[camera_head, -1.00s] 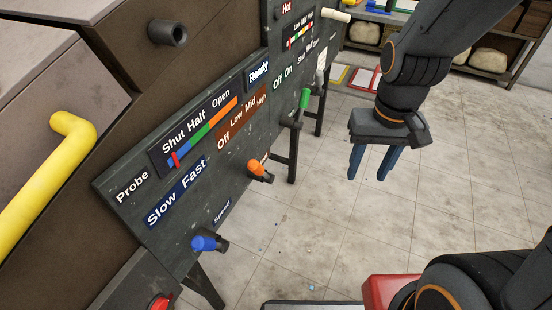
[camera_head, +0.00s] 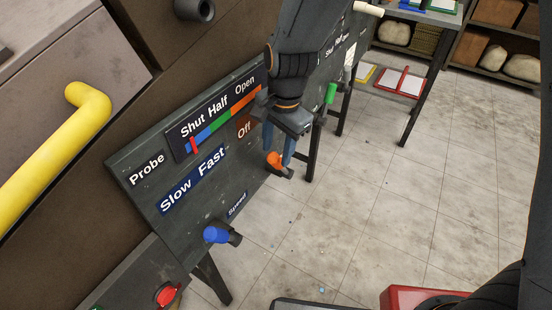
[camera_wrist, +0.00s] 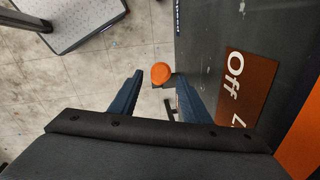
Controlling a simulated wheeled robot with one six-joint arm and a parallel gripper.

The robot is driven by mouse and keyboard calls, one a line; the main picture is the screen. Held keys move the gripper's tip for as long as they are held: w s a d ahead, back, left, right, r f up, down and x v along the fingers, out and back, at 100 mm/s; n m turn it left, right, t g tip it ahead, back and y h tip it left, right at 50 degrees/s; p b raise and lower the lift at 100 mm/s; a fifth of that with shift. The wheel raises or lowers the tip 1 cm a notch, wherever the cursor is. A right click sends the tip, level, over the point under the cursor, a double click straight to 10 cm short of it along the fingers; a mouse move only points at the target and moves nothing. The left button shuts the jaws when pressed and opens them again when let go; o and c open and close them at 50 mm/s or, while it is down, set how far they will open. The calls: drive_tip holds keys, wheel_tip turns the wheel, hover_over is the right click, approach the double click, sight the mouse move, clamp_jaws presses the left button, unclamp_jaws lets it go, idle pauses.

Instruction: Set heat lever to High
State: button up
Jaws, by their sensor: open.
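The orange lever (camera_head: 276,160) sticks out from the dark panel, below the orange-brown scale whose word "Off" (camera_head: 244,130) shows; the rest of that scale is hidden behind my arm in the head view. My gripper (camera_head: 278,152) is open, its blue fingers pointing down close to the orange knob. In the wrist view the orange knob (camera_wrist: 161,75) lies just beyond the fingertips of my gripper (camera_wrist: 160,78), between them and nearer the right finger. I cannot tell whether a finger touches it. The scale's "Off" (camera_wrist: 235,75) shows at the right.
A blue lever (camera_head: 216,235) stands nearer on the same panel (camera_head: 150,205), and a green lever (camera_head: 331,93) farther along. A yellow handle (camera_head: 92,105) is at the left. A red knob (camera_head: 167,295) is at lower left.

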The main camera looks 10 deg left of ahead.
drive_tip(key=shift+w+a+f, duration=0.1)
drive_tip(key=shift+f, duration=1)
drive_tip(key=shift+w+a+f, duration=0.1)
drive_tip(key=shift+f, duration=0.95)
clamp_jaws()
